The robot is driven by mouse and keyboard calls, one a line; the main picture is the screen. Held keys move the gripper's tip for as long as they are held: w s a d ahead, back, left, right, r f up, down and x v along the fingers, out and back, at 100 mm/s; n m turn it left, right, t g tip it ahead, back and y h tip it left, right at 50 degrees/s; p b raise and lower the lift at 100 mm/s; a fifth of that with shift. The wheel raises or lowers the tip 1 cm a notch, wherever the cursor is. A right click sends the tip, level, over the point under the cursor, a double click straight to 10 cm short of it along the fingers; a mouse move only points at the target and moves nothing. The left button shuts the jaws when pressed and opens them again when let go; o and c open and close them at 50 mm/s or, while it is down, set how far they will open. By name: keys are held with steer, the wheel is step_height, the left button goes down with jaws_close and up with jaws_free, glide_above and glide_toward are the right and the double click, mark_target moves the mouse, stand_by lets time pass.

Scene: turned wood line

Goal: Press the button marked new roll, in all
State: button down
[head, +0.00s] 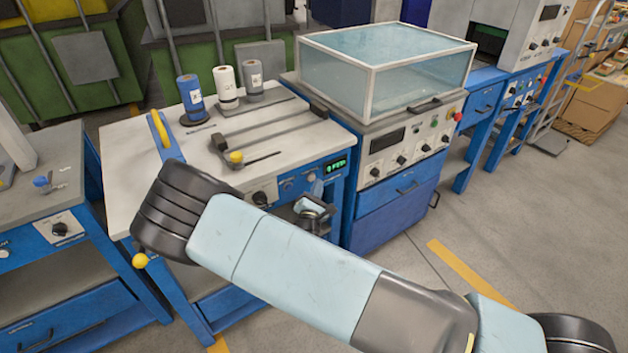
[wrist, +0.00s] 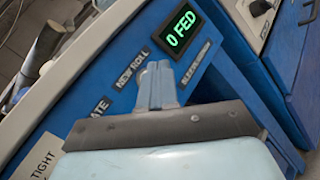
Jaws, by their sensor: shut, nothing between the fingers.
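The NEW ROLL label (wrist: 132,70) is on the blue front panel in the wrist view, just left of my fingertips. My gripper (wrist: 158,68) is shut and empty, its fingers pointing at the panel between this label and the SLEEVE label (wrist: 196,64). The button itself is hidden, seemingly behind my fingers. I cannot tell whether the fingertips touch it. A green display (wrist: 180,32) above reads 0 FED; it also shows in the head view (head: 336,164). In the head view my arm covers part of the panel.
The bench top (head: 130,150) carries a blue roll (head: 191,93), a white roll (head: 225,82), a grey roll (head: 255,77) and dark bars. A knob (head: 261,197) sits on the panel. A cabinet with a clear cover (head: 390,70) stands close on the right. Open floor lies in front.

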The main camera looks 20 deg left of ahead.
steer(key=shift+s, duration=0.1)
steer(key=shift+s+d, duration=0.8)
steer(key=shift+d, duration=0.15)
steer(key=shift+s+d, duration=0.75)
steer(key=shift+d, duration=0.2)
